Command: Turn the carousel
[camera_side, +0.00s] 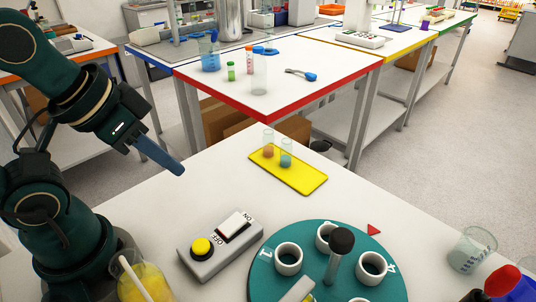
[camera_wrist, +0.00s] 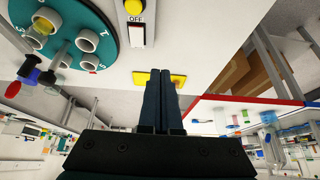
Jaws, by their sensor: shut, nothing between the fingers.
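The carousel (camera_side: 313,262) is a teal disc with numbers and white ring holders on the front of the white table. A grey post with a black knob (camera_side: 341,240) rises from it. A red triangle (camera_side: 374,230) lies on the table by its far edge. The carousel also shows at the upper left of the wrist view (camera_wrist: 75,20). My gripper (camera_side: 180,169) is shut and empty, above the table to the left of and beyond the carousel, apart from it. Its closed fingers show in the wrist view (camera_wrist: 165,82). The near edge of the disc is cut off in the side view.
A grey switch box (camera_side: 205,262) with a yellow button and white rocker stands left of the carousel. A yellow tray (camera_side: 310,183) with two tubes lies behind. A beaker of yellow liquid (camera_side: 150,285) is at front left. A glass beaker (camera_side: 472,250) and capped containers are at right.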

